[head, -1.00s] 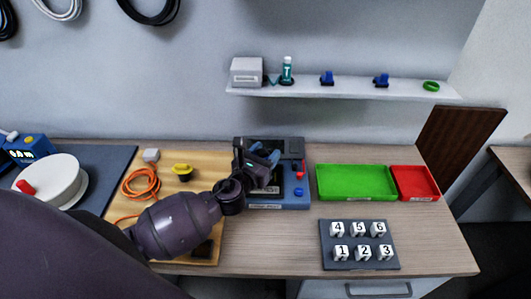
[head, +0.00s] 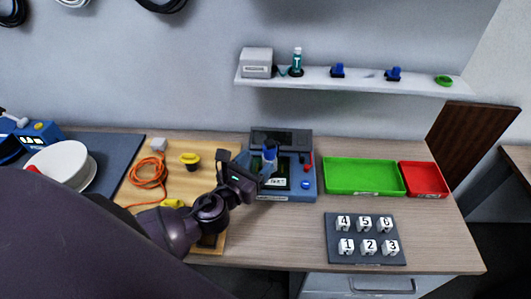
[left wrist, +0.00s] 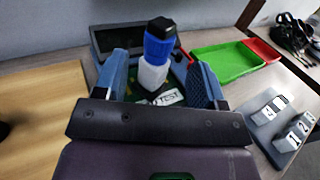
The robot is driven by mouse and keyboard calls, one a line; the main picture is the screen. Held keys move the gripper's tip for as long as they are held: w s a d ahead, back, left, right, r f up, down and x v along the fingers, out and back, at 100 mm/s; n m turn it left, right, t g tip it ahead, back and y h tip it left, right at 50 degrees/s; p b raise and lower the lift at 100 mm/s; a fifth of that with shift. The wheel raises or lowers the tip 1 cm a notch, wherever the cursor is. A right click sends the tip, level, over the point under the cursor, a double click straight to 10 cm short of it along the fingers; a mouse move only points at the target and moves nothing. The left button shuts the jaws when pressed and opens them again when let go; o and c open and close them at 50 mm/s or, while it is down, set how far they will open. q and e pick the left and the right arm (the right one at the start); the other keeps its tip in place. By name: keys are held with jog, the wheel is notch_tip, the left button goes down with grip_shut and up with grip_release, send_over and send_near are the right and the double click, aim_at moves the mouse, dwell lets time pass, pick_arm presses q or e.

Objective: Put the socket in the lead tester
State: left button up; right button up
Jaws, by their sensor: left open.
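The lead tester (head: 306,182) is a blue box with a dark panel and a raised back part. It stands on the table in the middle of the head view. The socket, a blue piece with a black top and a white lower part, stands upright on the tester in the left wrist view (left wrist: 158,48) and the head view (head: 270,152). A TEST label lies beside its base. My left gripper (left wrist: 161,66) is open, with its blue fingers apart on either side of the socket and a little short of it. The exact seating of its base is unclear. My right gripper is out of view.
A green tray (head: 364,192) and a red tray (head: 424,194) lie right of the tester. A dark board with numbered blocks (head: 340,260) is in front of them. A wooden board (head: 135,190) with an orange cable (head: 147,172) is left. A shelf (head: 350,86) hangs behind.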

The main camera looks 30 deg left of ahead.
pick_arm(q)
jog(key=shift+s+a, duration=0.15)
jog(key=shift+s, duration=1.6)
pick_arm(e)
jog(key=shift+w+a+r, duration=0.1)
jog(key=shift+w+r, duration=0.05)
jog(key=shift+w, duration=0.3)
